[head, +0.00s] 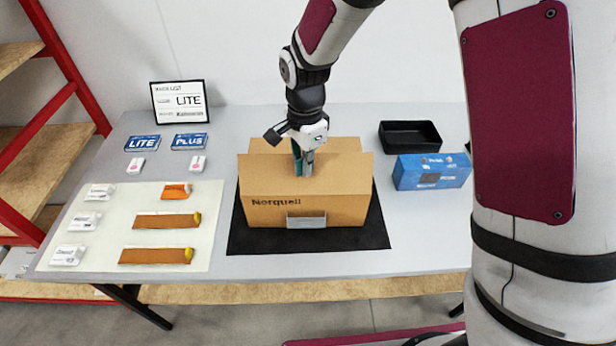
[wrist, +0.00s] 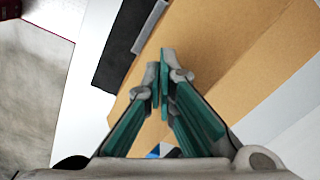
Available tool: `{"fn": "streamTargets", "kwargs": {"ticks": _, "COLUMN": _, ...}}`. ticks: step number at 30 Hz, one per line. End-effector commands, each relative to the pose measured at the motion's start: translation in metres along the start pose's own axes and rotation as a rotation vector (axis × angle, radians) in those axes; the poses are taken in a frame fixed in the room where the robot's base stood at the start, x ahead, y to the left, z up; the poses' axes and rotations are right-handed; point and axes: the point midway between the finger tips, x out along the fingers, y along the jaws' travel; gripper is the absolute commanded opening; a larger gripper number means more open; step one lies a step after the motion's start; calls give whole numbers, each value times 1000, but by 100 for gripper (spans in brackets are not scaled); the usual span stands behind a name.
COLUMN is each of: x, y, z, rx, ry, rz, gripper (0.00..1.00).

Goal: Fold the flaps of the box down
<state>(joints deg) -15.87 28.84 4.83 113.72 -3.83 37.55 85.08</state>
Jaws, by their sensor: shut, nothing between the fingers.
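The brown cardboard box (head: 270,215), marked "Norquell", stands on a black mat (head: 305,240) in the middle of the table. Its front flap (head: 330,181) and back flap (head: 345,145) show at the top; I cannot tell how far each is folded. My gripper (head: 303,172) points down over the middle of the box top, between these flaps. In the wrist view my gripper (wrist: 162,80) has its teal fingers together and empty, with the brown cardboard (wrist: 235,50) just beyond and beside the tips. Whether the fingertips touch the cardboard is unclear.
A blue box (head: 430,172) and a black tray (head: 410,137) stand right of the mat. A pale sheet (head: 105,230) with several small packs and brown strips lies left. A framed sign (head: 180,101) and blue LITE and PLUS boxes stand behind. Bare table lies in front right.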

Motion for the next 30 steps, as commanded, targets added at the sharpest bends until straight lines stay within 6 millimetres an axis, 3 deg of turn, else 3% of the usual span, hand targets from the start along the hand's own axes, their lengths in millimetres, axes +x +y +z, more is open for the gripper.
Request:
{"fn": "streamTargets", "kwargs": {"ticks": 7, "x": 9, "y": -20, "z": -12, "rx": 1, "ry": 0, "rz": 0, "gripper": 0}}
{"fn": "streamTargets", "kwargs": {"ticks": 30, "x": 43, "y": -46, "z": -28, "rx": -1, "ry": 0, "rz": 1, "gripper": 0}}
